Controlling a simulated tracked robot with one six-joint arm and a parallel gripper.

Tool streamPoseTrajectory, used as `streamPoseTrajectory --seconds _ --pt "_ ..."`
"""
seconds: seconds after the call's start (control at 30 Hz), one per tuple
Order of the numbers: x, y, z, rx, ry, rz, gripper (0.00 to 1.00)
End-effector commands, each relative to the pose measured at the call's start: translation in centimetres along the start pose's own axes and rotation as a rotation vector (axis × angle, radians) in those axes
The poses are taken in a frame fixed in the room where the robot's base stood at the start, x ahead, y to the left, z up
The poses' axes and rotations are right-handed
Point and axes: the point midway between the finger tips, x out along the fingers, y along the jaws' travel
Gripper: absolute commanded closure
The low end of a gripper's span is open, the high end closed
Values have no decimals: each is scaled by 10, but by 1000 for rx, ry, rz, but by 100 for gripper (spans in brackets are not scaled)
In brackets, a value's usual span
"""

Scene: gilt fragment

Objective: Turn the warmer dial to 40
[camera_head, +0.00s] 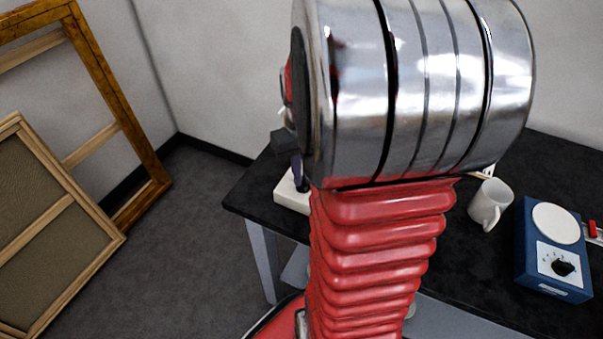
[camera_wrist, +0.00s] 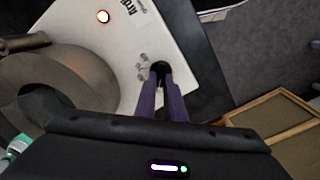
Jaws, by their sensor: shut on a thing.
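A round grey pot (camera_wrist: 70,72) is left of the dial. On the dark table (camera_head: 459,262), a white mug (camera_head: 489,204) and a blue device (camera_head: 537,281) with a white disc and its own black knob stand right. Wooden frames (camera_head: 98,207) lean at the left.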

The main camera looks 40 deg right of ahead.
Motion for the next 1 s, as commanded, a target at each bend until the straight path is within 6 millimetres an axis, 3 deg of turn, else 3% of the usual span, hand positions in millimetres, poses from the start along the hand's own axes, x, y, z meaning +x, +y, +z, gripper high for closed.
streamPoseTrajectory --seconds 0.6,0.63,0.7,0.87,1.0 --pt "-1 0 -1 75 1 0 100" --pt "-1 0 -1 75 1 0 89" --pt "-1 0 -1 74 1 0 84" --pt "0 0 0 74 1 0 73" --pt "0 -1 0 73 0 0 72"
